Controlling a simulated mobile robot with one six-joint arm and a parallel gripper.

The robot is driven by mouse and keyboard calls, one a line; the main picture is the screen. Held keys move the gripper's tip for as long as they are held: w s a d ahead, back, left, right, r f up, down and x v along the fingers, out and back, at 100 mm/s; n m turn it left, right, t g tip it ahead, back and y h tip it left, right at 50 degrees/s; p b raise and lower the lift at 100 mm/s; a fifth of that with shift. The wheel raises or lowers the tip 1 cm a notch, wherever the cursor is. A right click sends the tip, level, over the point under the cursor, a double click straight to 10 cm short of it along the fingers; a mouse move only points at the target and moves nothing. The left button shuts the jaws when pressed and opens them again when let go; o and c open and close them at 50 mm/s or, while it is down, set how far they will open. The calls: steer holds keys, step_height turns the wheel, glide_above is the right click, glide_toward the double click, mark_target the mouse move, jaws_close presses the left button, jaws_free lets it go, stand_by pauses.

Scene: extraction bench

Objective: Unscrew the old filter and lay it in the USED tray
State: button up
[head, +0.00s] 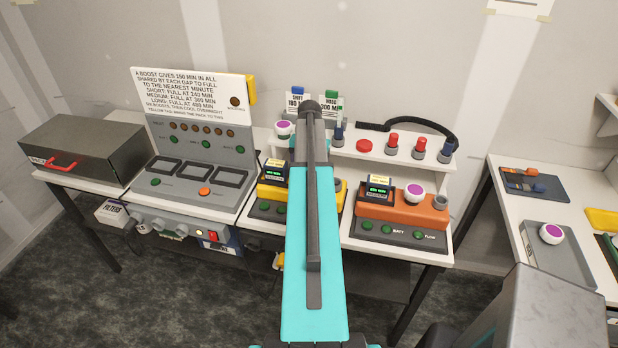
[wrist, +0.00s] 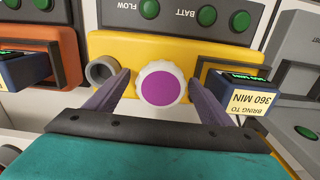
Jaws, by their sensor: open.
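A filter with a white ribbed rim and a purple top (wrist: 161,85) sits on the yellow unit (wrist: 125,48). My gripper (wrist: 160,83) is open, with one finger on each side of this filter; I cannot tell if they touch it. In the head view my arm hides the gripper and this filter, and the yellow unit (head: 268,193) shows only in part. A grey tray (head: 556,256) on the right table holds another purple-topped filter (head: 551,233); I can read no USED label on it.
The orange unit (head: 385,205) beside the yellow one carries a purple-topped filter (head: 414,192). In the wrist view a grey round port (wrist: 102,70) and a "360 MIN" display block (wrist: 235,90) flank the filter. A shelf behind holds red and blue-topped items.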

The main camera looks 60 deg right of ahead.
steer(key=m, duration=0.4)
steer(key=shift+m, duration=2.3)
